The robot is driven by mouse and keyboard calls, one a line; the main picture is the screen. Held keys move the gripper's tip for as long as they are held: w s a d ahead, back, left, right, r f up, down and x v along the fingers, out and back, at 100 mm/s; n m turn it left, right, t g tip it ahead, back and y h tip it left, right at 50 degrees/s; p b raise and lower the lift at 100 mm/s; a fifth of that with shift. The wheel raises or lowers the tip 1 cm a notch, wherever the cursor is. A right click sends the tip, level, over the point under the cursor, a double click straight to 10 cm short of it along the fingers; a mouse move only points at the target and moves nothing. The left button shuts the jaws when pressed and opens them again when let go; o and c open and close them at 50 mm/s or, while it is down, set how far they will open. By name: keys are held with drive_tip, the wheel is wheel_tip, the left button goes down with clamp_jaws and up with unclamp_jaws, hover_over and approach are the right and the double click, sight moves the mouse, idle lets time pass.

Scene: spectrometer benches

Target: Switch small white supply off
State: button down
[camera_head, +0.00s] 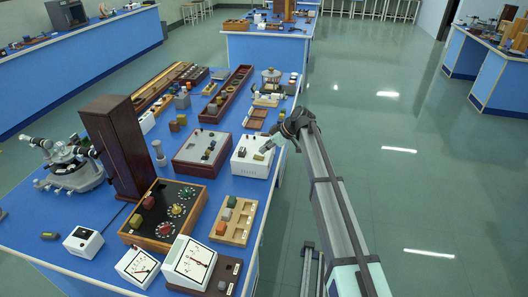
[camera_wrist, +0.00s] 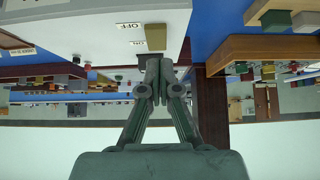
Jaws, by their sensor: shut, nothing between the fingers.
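The small white supply (camera_head: 244,166) stands on the blue bench near its right edge. In the wrist view its pale face (camera_wrist: 80,28) fills the upper left, with OFF and ON labels (camera_wrist: 130,26) appearing upside down. My gripper (camera_wrist: 152,82) is shut and empty, its fingertips close to the supply's edge just below the ON label. A small switch part seems to sit behind the fingertips; its position is hidden and contact cannot be told. In the head view my gripper (camera_head: 268,147) is over the right side of the supply, coming from the aisle.
A dark red instrument (camera_head: 196,163) stands left of the supply. A wooden tray with blocks (camera_head: 240,222) lies in front of it, and a small brown tray (camera_head: 255,118) behind. Two white meters (camera_head: 190,262) stand at the near end. The aisle floor (camera_head: 420,190) at right is clear.

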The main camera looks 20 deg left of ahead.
drive_tip(key=r, duration=0.3)
drive_tip(key=shift+w+d, duration=0.1)
drive_tip(key=shift+d, duration=0.25)
drive_tip(key=d+f+b+v, duration=0.1)
drive_tip(key=b+v, duration=0.2)
drive_tip(key=v, duration=0.6)
drive_tip(key=shift+d, duration=0.35)
drive_tip(key=shift+w+f, duration=0.1)
